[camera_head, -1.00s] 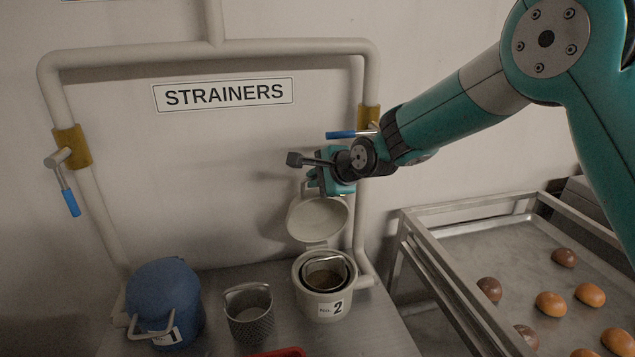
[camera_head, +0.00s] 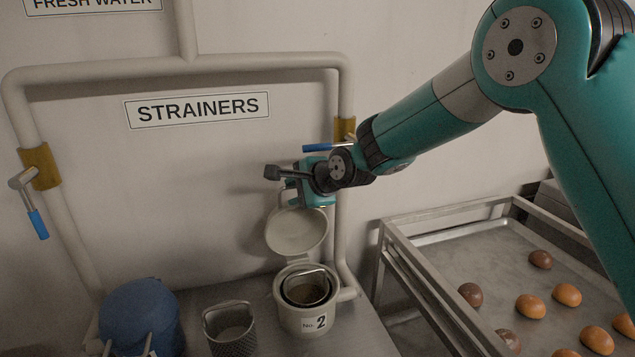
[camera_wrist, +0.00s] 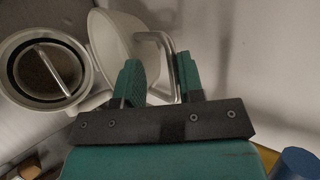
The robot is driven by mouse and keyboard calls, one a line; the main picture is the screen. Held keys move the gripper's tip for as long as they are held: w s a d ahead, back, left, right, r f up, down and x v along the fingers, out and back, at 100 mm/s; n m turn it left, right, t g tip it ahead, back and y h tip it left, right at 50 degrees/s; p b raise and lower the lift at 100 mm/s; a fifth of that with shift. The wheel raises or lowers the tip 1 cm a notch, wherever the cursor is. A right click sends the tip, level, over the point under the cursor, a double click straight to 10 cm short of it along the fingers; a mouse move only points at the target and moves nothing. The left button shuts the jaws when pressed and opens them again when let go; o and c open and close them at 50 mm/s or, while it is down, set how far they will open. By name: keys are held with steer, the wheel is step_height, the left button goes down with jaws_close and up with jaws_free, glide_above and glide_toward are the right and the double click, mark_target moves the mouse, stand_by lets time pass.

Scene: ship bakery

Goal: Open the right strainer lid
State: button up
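The right strainer, a cream pot labelled No. 2 (camera_head: 304,318), stands on the metal counter with a metal basket (camera_head: 306,288) inside. Its round lid (camera_head: 297,231) is raised, leaning back towards the wall. In the wrist view the open pot (camera_wrist: 22,90) is at the left, beside the raised lid (camera_wrist: 108,42). The lid's handle (camera_wrist: 153,36) reaches between the fingers of my gripper (camera_wrist: 160,80). The fingers are apart, and I see no clear grip on the handle. In the head view my gripper (camera_head: 316,191) is just above the lid, its fingertips mostly hidden.
Pipes with a blue-handled valve (camera_head: 328,147) run close behind my gripper. A metal tray (camera_head: 440,240) with several buns is at the right.

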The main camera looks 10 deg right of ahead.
steer(key=b+v, duration=0.5)
steer(key=v, duration=1.1)
steer(key=shift+d+r, duration=0.25)
steer(key=shift+r, duration=0.05)
steer(key=shift+s, duration=0.2)
